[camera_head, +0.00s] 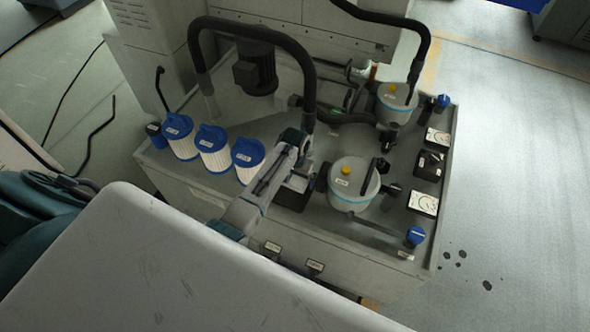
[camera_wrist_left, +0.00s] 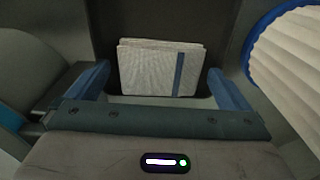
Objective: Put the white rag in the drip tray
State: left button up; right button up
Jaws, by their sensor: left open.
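The white rag (camera_wrist_left: 147,68) is a folded pale cloth with a blue stripe. In the left wrist view it stands out against a dark surface, ahead of and between the spread fingers of my left gripper (camera_wrist_left: 159,88). Gaps show on both sides of it, so the fingers do not grip it. In the head view my left gripper (camera_head: 299,150) is over the machine top, at a black block-like part (camera_head: 291,197). A pale patch beside it may be the rag, but I cannot tell. I cannot make out the drip tray for certain. My right gripper is not in view.
White pleated filters with blue caps (camera_head: 213,148) stand just left of the gripper; one (camera_wrist_left: 292,62) is close in the wrist view. A lidded pot (camera_head: 352,185) stands to the right. A thick black hose (camera_head: 262,27) arches above. Gauges (camera_head: 423,203) line the right edge.

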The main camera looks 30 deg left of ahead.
aim_at(295, 180)
pick_arm(q)
notch_tip(295, 180, up, 12)
jog(key=shift+s+b, duration=0.15)
jog(key=shift+b, duration=0.25)
jog(key=shift+f, duration=0.15)
dwell(1.1)
